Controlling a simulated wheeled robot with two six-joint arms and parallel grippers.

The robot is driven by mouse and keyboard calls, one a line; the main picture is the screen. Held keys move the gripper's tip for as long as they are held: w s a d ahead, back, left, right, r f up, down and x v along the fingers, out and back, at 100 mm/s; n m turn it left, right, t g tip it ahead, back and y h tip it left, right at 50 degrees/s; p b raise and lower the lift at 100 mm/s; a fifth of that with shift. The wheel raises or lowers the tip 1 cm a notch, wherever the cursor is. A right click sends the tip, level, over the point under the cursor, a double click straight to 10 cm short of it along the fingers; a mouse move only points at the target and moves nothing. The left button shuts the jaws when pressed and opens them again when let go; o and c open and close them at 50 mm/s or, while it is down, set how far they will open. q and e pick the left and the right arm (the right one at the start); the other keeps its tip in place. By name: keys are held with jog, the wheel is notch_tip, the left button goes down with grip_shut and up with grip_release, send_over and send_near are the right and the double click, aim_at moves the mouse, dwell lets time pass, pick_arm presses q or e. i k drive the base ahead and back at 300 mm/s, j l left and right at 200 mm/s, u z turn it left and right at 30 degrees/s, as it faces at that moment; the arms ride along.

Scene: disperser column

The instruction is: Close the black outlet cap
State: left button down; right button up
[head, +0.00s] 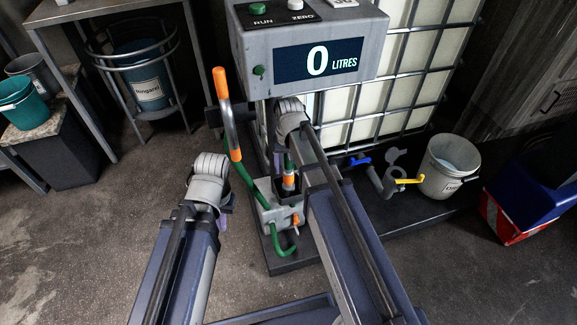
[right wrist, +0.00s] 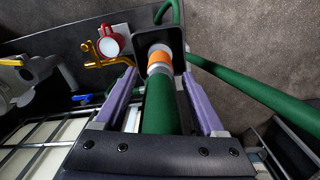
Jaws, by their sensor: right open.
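A dark grey round flap (head: 396,156), which looks like the outlet cap, stands raised above the grey outlet pipe (head: 378,183) at the tank's foot. The outlet fitting also shows at the left of the right wrist view (right wrist: 32,78). My right gripper (right wrist: 158,85) is open. Its purple fingers stand on either side of a green hose or handle (right wrist: 160,105) with an orange band (right wrist: 160,57), seated in a dark holder. In the head view my right arm largely hides this gripper.
A blue lever (head: 360,161) and a yellow lever (head: 408,181) flank the outlet. A white bucket (head: 447,165) stands to their right. The caged tank (head: 400,80) rises behind. The display column (head: 310,50) reads 0 litres. A green hose (head: 245,180) loops between my arms.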

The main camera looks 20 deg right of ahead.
aim_at(391, 154)
jog(key=k+z, duration=0.1)
jog(key=z, duration=0.3)
jog(key=i+z, duration=0.1)
jog(key=z, duration=0.95)
jog(key=i+l+u, duration=0.3)
jog(key=l+u, duration=0.25)
jog(key=i+l+u, duration=0.15)
jog(key=l+u, duration=0.15)
jog(key=l, duration=0.1)
